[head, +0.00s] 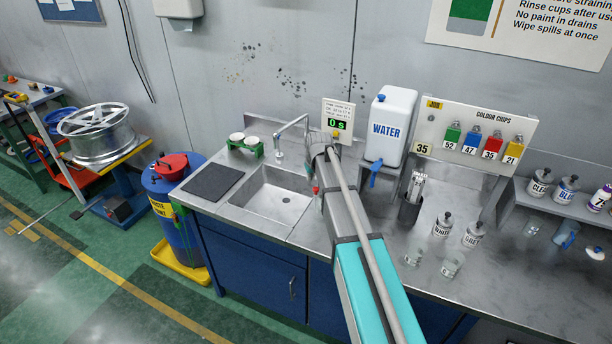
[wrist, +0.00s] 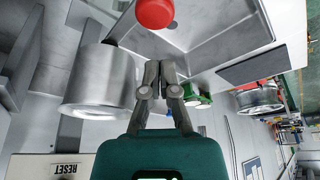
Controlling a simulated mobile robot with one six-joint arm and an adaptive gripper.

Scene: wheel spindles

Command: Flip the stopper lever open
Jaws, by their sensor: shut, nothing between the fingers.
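A red knob (wrist: 155,12) shows at the top of the wrist view, and a small red spot (head: 315,190) shows beside my arm in the head view. I take it to be the end of the stopper lever; the lever's own bar is not clear. A metal cup (wrist: 100,80) stands left of my gripper in the wrist view; in the head view my arm mostly hides it. My gripper (wrist: 160,68) is shut and empty, its fingertips below the red knob in the picture and beside the cup, apart from the knob. My arm hides it in the head view.
A timer (head: 336,124) reads 0 s behind the cup. A sink (head: 272,200) and a green holder with white cups (head: 245,143) lie left. The water tank (head: 390,125), a dark tool holder (head: 409,208) and several bottles and glasses stand right.

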